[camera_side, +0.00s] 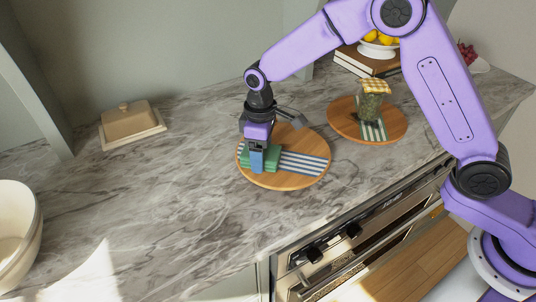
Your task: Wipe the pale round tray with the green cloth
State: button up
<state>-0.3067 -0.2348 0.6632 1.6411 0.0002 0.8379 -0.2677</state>
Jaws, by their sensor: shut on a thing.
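The pale round tray (285,180) is a light wooden disc lying flat on the marble counter, near its front edge. A blue-and-white striped cloth (305,162) lies across its right part. The green cloth (245,155) looks like a thick folded pad on the tray's left part. My gripper (258,165) points down over the tray and is shut on the green cloth. The fingers hide part of the cloth, and I cannot tell how firmly the cloth presses on the tray.
A darker round board (390,128) at right bears a jar (371,103) with a checked cover on a striped cloth. Behind stand books (366,62) and a bowl of lemons (379,45). A butter dish (130,122) and a cream bowl (17,235) are at left. The counter between is clear.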

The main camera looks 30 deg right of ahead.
aim_at(296, 146)
jog(key=shift+w+d, duration=0.2)
jog(key=shift+d, duration=5.1)
jog(key=shift+a, duration=5.35)
jog(key=shift+d+r, duration=0.1)
jog(key=shift+r, duration=3.95)
